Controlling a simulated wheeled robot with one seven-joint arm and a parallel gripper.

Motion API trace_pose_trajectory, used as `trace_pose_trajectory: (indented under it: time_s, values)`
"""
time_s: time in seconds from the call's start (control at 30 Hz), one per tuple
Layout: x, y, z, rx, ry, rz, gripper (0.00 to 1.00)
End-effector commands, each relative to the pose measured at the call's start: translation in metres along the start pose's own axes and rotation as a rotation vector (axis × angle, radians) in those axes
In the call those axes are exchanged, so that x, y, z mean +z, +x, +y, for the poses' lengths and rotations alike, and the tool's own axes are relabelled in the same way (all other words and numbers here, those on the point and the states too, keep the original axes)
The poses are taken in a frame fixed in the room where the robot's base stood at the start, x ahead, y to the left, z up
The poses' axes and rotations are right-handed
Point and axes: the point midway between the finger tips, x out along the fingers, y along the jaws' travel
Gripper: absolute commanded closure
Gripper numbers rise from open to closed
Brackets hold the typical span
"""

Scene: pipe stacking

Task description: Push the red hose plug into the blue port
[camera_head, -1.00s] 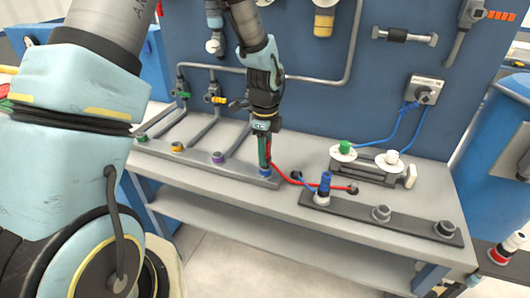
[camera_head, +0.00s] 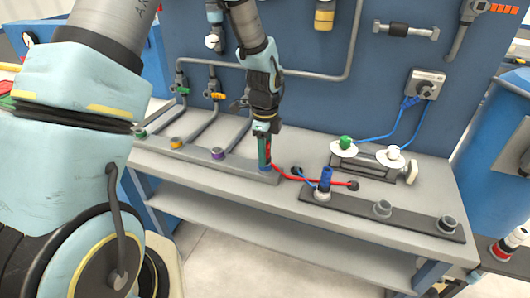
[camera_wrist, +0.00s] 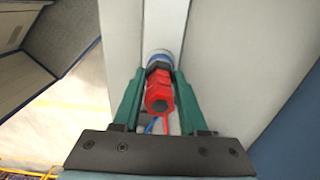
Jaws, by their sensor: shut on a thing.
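My gripper (camera_head: 264,160) points down at the right end of the grey port rail. Its green fingers are shut on the red hose plug (camera_wrist: 159,92), which stands roughly upright between them. The red hose (camera_head: 315,181) runs from the plug to the right across the bench. The blue port (camera_wrist: 158,57) shows as a blue rim just past the plug's dark tip in the wrist view. Plug and port look in line and touching or nearly so; how deep the plug sits is hidden. In the head view the fingers cover the port.
The grey rail also carries purple (camera_head: 217,153), yellow (camera_head: 176,143) and green (camera_head: 140,132) ports to the left. A blue plug (camera_head: 326,179) stands in a dark rail at right, with two grey sockets. Behind it is a fixture with white knobs (camera_head: 344,149). A blue panel with pipes stands behind.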

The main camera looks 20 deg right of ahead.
Motion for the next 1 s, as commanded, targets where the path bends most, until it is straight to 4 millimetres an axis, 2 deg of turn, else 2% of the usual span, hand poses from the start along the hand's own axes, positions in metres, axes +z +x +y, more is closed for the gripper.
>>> trace_pose_trajectory:
  time_s: [0.07, 0.1, 0.37, 0.4, 0.73, 0.87, 1.0]
  values:
    - [0.000, -0.001, 0.000, -0.001, 0.000, 0.000, 1.00]
    - [0.000, -0.001, 0.000, -0.001, 0.000, 0.000, 0.55]
    - [0.000, -0.001, 0.000, -0.001, 0.000, 0.000, 0.25]
    - [0.000, -0.001, 0.000, -0.001, 0.000, 0.000, 0.23]
    - [0.000, -0.006, -0.001, -0.002, -0.001, 0.000, 0.23]
    - [0.001, -0.024, -0.001, -0.005, -0.002, 0.000, 0.23]
    - [0.001, -0.052, -0.002, -0.007, -0.003, 0.000, 0.23]
